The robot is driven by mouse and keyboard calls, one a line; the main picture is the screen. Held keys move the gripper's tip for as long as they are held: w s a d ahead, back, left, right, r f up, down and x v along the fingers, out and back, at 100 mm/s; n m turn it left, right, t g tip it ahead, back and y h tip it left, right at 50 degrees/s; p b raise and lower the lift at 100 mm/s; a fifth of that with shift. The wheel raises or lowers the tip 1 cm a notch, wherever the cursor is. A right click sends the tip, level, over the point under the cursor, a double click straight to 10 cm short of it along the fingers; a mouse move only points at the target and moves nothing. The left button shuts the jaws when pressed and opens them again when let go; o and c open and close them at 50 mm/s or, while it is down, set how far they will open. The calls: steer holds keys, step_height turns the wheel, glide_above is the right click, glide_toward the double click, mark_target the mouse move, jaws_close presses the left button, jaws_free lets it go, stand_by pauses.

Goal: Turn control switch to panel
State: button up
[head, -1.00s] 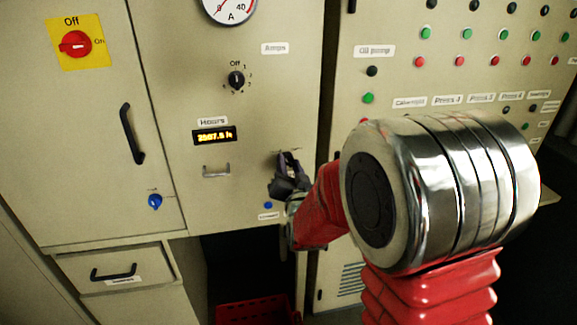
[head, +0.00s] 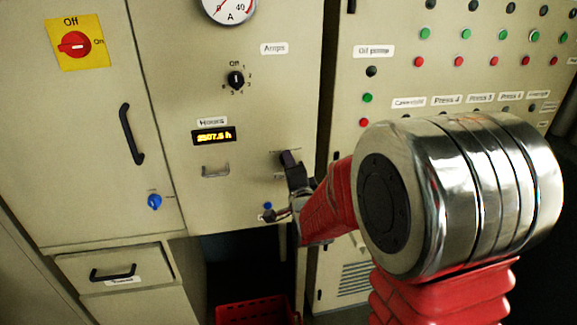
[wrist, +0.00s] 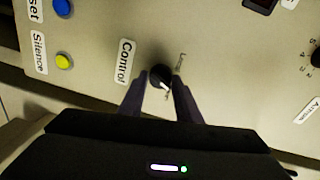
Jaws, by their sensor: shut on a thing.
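The control switch (wrist: 160,75) is a small black knob with a white pointer mark, beside the "Control" label (wrist: 125,62) in the wrist view. The pointer slants toward the lower right of that view. My gripper (wrist: 161,81) has one finger on each side of the knob and is shut on it. In the head view my gripper (head: 289,160) is against the beige middle panel, right of the hours display, and hides the knob. The small markings around the knob are too blurred to read.
A blue button (wrist: 63,7) and a yellow button (wrist: 63,61) with "Silence" and "...set" labels lie left in the wrist view. The ammeter selector knob (head: 236,80), hours display (head: 214,136) and metal handle (head: 215,170) are left of my gripper. A red crate (head: 250,313) is below.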

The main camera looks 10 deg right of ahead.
steer(key=shift+d+f+m, duration=0.1)
steer(key=shift+m, duration=0.85)
steer(key=shift+d+f+m, duration=0.1)
steer(key=shift+m, duration=0.85)
steer(key=o, duration=1)
steer(key=shift+r, duration=0.1)
steer(key=shift+a, duration=0.1)
